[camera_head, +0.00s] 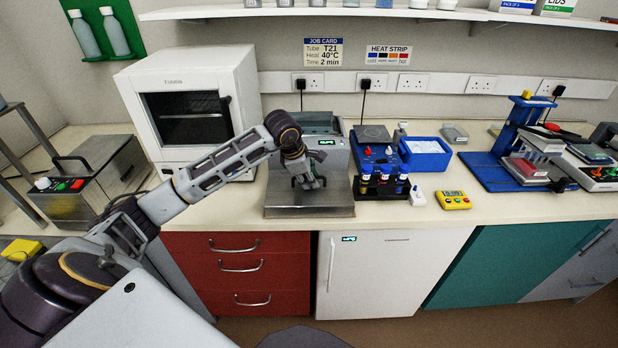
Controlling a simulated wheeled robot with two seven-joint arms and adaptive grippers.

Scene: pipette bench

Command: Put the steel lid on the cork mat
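The steel lid (282,207) is a flat, square grey plate in front of the water bath (341,158), close to the bench's front edge. It looks level; I cannot tell whether it rests on something or is held just above the bench. My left gripper (308,184) points down at the middle of the lid, where its handle would be. The fingers are small and dark, and I cannot tell whether they are closed on it. The bath's top is open behind the gripper. I cannot make out the cork mat; the lid may cover it. My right gripper is not in view.
A white oven (190,108) stands left of the bath, behind my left arm. To the right are a rack of vials (382,184), a blue tray (425,152) and a yellow timer (453,200). Bare bench lies right of the timer, along the front.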

